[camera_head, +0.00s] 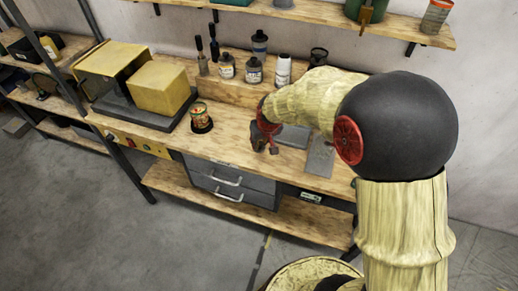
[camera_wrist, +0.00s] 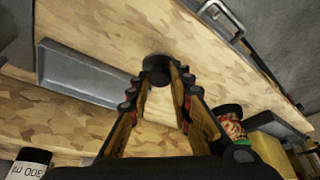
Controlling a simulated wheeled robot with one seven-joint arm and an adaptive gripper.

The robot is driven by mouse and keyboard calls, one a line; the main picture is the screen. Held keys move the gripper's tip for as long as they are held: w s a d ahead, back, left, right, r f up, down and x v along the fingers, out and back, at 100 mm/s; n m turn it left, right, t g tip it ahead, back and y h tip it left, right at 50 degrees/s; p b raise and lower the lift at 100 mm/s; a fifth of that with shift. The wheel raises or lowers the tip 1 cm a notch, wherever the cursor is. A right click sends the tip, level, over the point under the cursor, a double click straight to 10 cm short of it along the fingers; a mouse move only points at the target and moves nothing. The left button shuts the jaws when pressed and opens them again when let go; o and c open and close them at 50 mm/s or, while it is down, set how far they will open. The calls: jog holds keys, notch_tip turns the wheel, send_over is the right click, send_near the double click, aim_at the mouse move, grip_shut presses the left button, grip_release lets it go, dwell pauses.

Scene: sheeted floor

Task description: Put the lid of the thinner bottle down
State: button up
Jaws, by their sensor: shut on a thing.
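My gripper (camera_head: 263,142) is low over the front part of the workbench, left of a grey tray. In the wrist view, its two fingers (camera_wrist: 160,84) close on a small dark round lid (camera_wrist: 157,66) at their tips. The lid appears over the wooden bench top near its front edge; I cannot tell whether it touches the wood. Several bottles stand at the back of the bench, among them a white bottle (camera_head: 283,70) and a dark-capped labelled bottle (camera_head: 254,71). Which one is the thinner bottle is not clear.
The grey tray (camera_head: 293,136) and a flat grey plate (camera_head: 320,158) lie right of my gripper. A red-labelled can (camera_head: 200,113) stands to the left, before yellow boxes (camera_head: 160,88). Bare wood (camera_head: 225,138) lies between can and gripper.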

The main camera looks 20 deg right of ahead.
jog(key=shift+w+f, duration=0.3)
jog(key=shift+f, duration=0.1)
jog(key=shift+s+b+x, duration=0.2)
jog(key=shift+b+x, duration=0.1)
jog(key=shift+x, duration=0.55)
jog(key=shift+s+b+x, duration=0.2)
jog(key=shift+b+x, duration=0.1)
jog(key=shift+x, duration=0.55)
jog(key=shift+f, duration=0.2)
jog(key=shift+f, duration=0.1)
jog(key=o, duration=0.8)
